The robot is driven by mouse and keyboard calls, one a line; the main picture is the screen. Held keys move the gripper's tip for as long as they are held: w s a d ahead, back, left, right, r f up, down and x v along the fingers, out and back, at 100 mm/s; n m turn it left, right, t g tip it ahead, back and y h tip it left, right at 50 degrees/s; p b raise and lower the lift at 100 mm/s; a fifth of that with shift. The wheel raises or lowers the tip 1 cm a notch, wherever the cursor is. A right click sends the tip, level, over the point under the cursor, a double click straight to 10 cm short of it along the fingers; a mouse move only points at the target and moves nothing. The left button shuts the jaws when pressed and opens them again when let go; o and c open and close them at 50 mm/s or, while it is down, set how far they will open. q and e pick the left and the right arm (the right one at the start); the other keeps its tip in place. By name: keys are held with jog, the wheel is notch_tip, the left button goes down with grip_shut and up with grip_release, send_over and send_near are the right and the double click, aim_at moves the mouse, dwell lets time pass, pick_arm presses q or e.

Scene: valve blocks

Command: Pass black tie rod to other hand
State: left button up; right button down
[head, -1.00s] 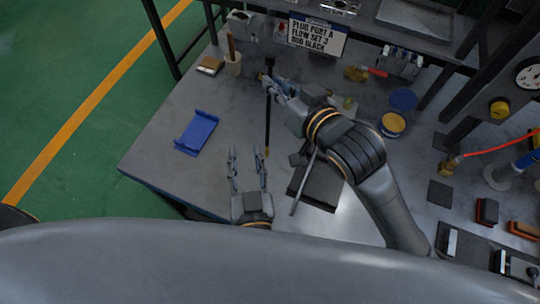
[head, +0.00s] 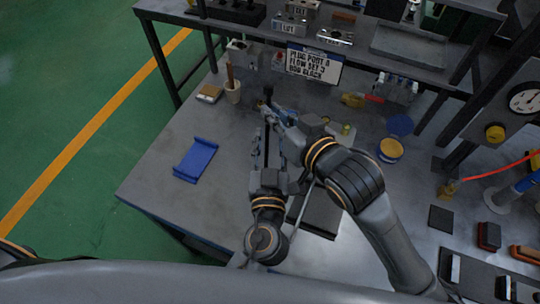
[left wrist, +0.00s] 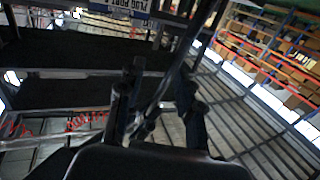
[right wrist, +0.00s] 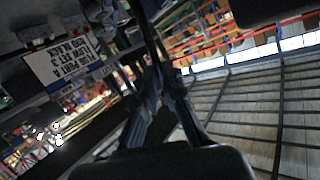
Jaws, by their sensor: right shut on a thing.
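The black tie rod (head: 267,150) hangs over the bench, held by my right gripper (head: 270,110) near its upper end in the head view. In the right wrist view the rod (right wrist: 146,30) runs up from between the shut fingers (right wrist: 162,95). My left gripper (head: 267,145) is just below the right one, with its fingers apart on either side of the rod. In the left wrist view the rod (left wrist: 178,75) passes slantwise between the open fingers (left wrist: 162,95). I cannot tell whether either left finger touches it. The rod's lower part is hidden by my left gripper.
A sign (head: 314,65) reads plug port A, flow set 3, rod black. A blue bracket (head: 195,160) lies on the bench at left. A white cup (head: 233,92) stands behind. A dark tray (head: 322,212) lies right of my left arm. The bench's left front is clear.

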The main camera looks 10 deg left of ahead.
pick_arm(q)
jog(key=shift+w, duration=0.5)
grip_shut()
pick_arm(e)
jog(key=shift+r, duration=0.1)
jog(key=c, duration=1.4)
grip_release()
jog(key=shift+d, duration=0.1)
